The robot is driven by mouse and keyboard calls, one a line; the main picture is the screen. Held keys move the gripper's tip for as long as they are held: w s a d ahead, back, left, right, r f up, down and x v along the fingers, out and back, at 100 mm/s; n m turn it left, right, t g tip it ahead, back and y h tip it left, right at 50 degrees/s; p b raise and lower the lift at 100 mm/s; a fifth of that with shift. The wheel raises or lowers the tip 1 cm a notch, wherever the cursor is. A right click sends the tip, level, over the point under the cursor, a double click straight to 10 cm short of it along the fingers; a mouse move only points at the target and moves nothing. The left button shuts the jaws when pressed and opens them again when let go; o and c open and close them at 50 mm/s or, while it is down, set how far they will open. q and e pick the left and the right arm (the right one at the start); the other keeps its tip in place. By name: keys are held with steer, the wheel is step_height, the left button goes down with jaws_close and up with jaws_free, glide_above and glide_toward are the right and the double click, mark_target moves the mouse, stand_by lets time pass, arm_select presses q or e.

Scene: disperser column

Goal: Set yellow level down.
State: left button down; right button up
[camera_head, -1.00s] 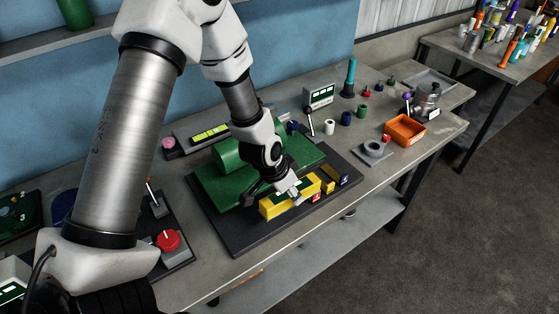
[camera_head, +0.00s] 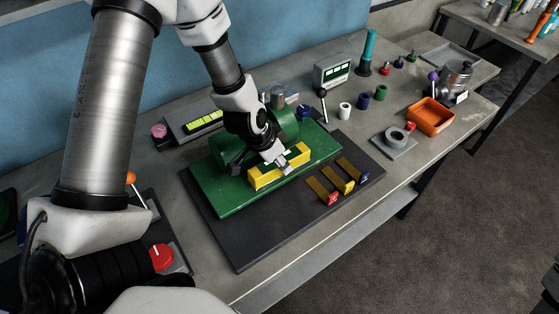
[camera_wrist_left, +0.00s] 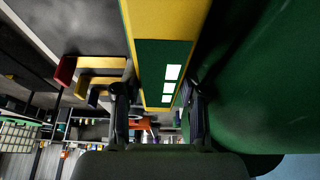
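The yellow level (camera_head: 263,179) is a long yellow bar with a dark green panel and white windows. In the head view it lies over the green base plate (camera_head: 228,205), in front of the green cylinder. I cannot tell whether it touches the plate. My left gripper (camera_head: 277,160) is shut on the level from above, its fingers hiding part of the middle. In the left wrist view the level (camera_wrist_left: 170,18) runs between the two fingers (camera_wrist_left: 158,108), with the green cylinder (camera_wrist_left: 260,75) close on its right. My right gripper is not in view.
Red (camera_head: 333,198), yellow (camera_head: 349,187) and blue-ended wedges lie on the dark mat (camera_head: 270,238) right of the plate. A display box (camera_head: 332,72), small cylinders, a grey ring block and an orange tray (camera_head: 430,116) stand farther right. The mat's front strip is clear.

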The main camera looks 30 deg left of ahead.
arm_select(q)
steer(key=c, duration=0.9)
jaws_free()
steer(key=shift+s+a+r, duration=0.1)
steer(key=shift+s+r, duration=0.1)
steer(key=shift+s, duration=0.2)
steer(key=shift+r, duration=0.2)
steer(key=p+v, duration=0.8)
steer(key=v, duration=0.3)
steer(key=shift+a+r, duration=0.1)
